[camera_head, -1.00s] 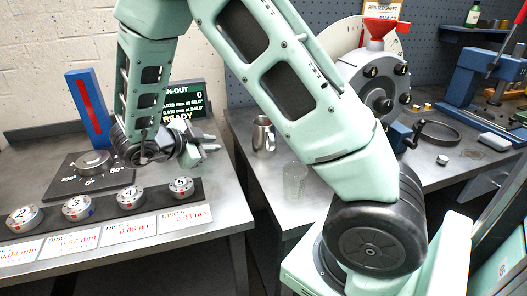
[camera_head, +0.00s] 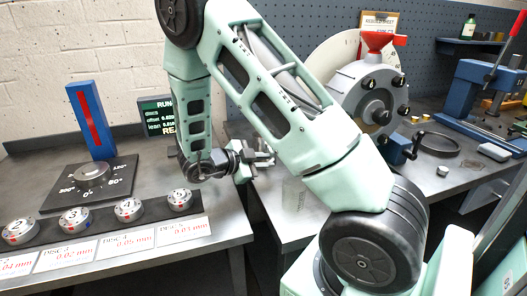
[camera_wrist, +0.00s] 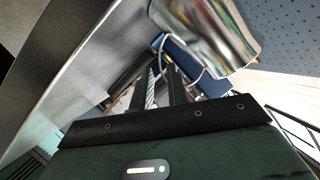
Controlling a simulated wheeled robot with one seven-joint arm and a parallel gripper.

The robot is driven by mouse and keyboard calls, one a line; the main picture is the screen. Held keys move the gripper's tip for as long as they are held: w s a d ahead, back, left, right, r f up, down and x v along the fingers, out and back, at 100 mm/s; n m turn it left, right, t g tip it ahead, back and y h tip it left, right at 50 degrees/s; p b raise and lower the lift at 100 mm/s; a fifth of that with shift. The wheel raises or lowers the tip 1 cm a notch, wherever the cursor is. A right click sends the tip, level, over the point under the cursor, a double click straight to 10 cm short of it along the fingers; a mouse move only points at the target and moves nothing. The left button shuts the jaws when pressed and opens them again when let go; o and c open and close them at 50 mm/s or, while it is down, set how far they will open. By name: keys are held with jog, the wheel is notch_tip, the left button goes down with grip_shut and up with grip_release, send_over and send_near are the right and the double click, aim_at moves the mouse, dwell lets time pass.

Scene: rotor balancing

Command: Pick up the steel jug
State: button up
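The steel jug (camera_wrist: 208,32) shows large and close at the top of the wrist view, shiny and tilted in that picture. Its thin looped handle (camera_wrist: 181,65) hangs near my fingertips. My gripper (camera_wrist: 160,72) has its two dark fingers apart, with a gap between them. The handle lies close to the fingertips, but I cannot tell whether it is between them. In the head view my gripper (camera_head: 266,157) is at the right edge of the left table, pointing right. The jug is hidden there behind my gripper and arm, or too unclear to make out.
A clear glass beaker (camera_head: 293,192) stands close by on the right bench. Several numbered discs (camera_head: 129,209) line the left table's front.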

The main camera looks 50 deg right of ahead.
aim_at(273, 160)
jog(key=shift+p+x, duration=0.4)
jog(key=shift+x, duration=2.25)
jog(key=shift+w, duration=0.15)
grip_shut()
jog(key=shift+r, duration=0.1)
